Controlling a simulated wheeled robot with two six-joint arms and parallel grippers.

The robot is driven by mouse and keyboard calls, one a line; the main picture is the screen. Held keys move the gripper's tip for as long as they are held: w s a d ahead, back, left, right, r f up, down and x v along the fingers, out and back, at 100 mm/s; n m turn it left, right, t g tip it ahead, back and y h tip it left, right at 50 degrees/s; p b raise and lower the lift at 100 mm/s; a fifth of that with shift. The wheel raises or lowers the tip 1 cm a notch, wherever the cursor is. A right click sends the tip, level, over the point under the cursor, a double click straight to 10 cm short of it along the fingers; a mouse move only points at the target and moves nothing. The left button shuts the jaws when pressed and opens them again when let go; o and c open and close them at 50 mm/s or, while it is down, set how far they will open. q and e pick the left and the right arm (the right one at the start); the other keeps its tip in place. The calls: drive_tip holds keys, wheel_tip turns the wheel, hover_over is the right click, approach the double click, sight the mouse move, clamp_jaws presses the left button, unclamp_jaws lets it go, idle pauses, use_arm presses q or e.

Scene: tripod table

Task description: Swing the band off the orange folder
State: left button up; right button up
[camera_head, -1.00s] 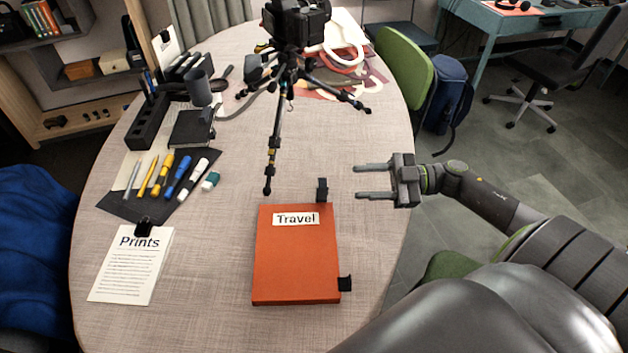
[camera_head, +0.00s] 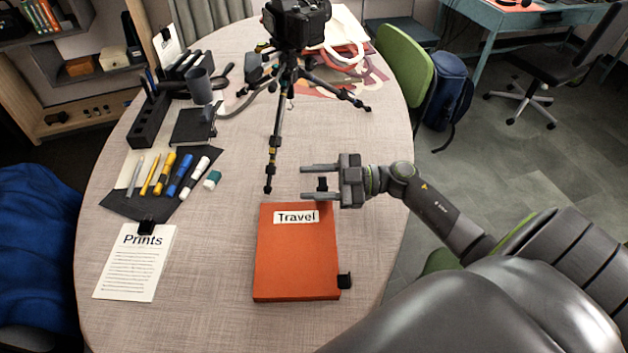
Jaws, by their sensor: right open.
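The orange folder (camera_head: 296,255) lies flat on the table, with a white "Travel" label (camera_head: 296,217) near its far edge. A small black tab (camera_head: 322,184) stands up at its far right corner. A second black tab (camera_head: 345,281) sits at its lower right edge. I cannot make out a band stretched across the cover; these black pieces may be its parts. My right gripper (camera_head: 303,182) is open, pointing left, with its fingers on the far and near sides of the upright tab. I cannot tell whether they touch it. My left gripper is out of view.
A camera tripod (camera_head: 270,155) stands just beyond the folder, one leg close to my right gripper. Several markers (camera_head: 171,175) lie on a black sheet to the left, with the "Prints" page (camera_head: 137,264) below. Table space left of the folder (camera_head: 210,260) is clear.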

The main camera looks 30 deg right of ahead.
drive_tip(key=c, duration=0.7)
drive_tip(key=w+d+m+p, duration=0.1)
drive_tip(key=w+m+p, duration=0.1)
drive_tip(key=m, duration=0.1)
drive_tip(key=w+d+f+m+p, duration=0.1)
drive_tip(key=w+m+p, duration=0.1)
drive_tip(key=m+p, duration=0.1)
drive_tip(key=w+d+m+p, duration=0.1)
drive_tip(key=w+m+p, duration=0.1)
drive_tip(key=m, duration=0.2)
drive_tip(key=shift+w+d+f+p, duration=0.25)
drive_tip(key=shift+d+f+p, duration=0.1)
drive_tip(key=shift+d+p, duration=0.05)
drive_tip(key=shift+w+d+f+m, duration=0.1)
drive_tip(key=shift+w+f+m, duration=0.1)
drive_tip(key=shift+m, duration=0.55)
drive_tip(key=shift+w+d+f+m, duration=0.1)
drive_tip(key=shift+f+m, duration=0.05)
drive_tip(key=shift+m, duration=0.6)
